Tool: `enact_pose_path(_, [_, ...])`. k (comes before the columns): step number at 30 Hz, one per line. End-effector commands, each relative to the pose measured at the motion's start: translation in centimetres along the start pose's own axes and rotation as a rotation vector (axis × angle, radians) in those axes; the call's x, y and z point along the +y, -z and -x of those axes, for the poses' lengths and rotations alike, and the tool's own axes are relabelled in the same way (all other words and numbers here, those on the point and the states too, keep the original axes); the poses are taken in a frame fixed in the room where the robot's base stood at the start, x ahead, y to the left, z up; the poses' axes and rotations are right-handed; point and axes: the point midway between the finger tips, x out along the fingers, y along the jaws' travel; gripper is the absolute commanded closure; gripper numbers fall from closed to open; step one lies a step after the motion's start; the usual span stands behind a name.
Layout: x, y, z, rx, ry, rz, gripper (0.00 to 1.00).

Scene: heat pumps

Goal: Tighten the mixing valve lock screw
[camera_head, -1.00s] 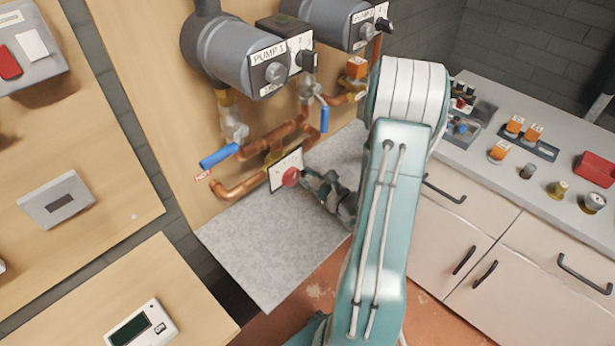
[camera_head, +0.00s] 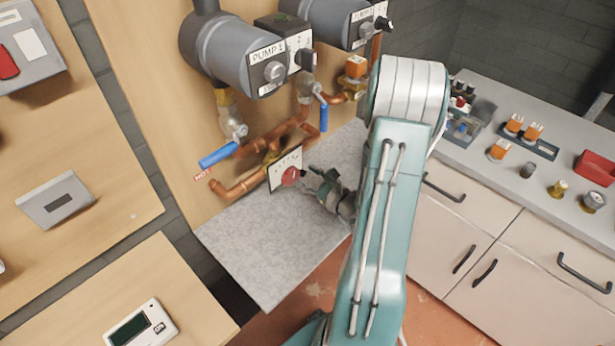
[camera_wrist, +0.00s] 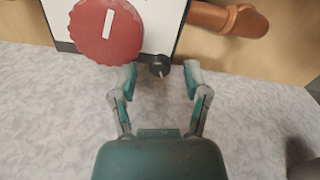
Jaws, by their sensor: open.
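The mixing valve's red knob (camera_head: 290,176) sits on its white scale plate (camera_head: 286,163), low on the copper pipework. In the wrist view the red knob (camera_wrist: 106,32) with a white mark fills the upper left. The small black lock screw (camera_wrist: 160,66) is at the plate's lower edge, right of the knob. My gripper (camera_wrist: 161,80) is open, with one finger on each side of the screw; the left finger is close to the knob's lower edge. I cannot tell whether either finger touches the screw. In the head view my gripper (camera_head: 312,178) is at the plate's right side.
Copper pipes (camera_head: 240,186) and a blue-handled valve (camera_head: 219,155) are left of the plate, with another blue handle (camera_head: 324,118) above. Pump 1 (camera_head: 240,55) hangs over them. A grey speckled counter (camera_head: 270,235) lies clear below. Cabinets (camera_head: 475,235) stand right.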

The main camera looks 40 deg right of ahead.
Motion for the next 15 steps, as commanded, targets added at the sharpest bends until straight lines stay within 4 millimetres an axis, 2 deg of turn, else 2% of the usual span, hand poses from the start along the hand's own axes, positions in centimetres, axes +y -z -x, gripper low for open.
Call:
enact_pose_path(5, [-0.1, 0.0, 0.7, 0.000, 0.003, 0.001, 0.39])
enact_pose_path(15, [-0.2, 0.1, 6.2, 0.001, 0.007, -0.001, 0.39])
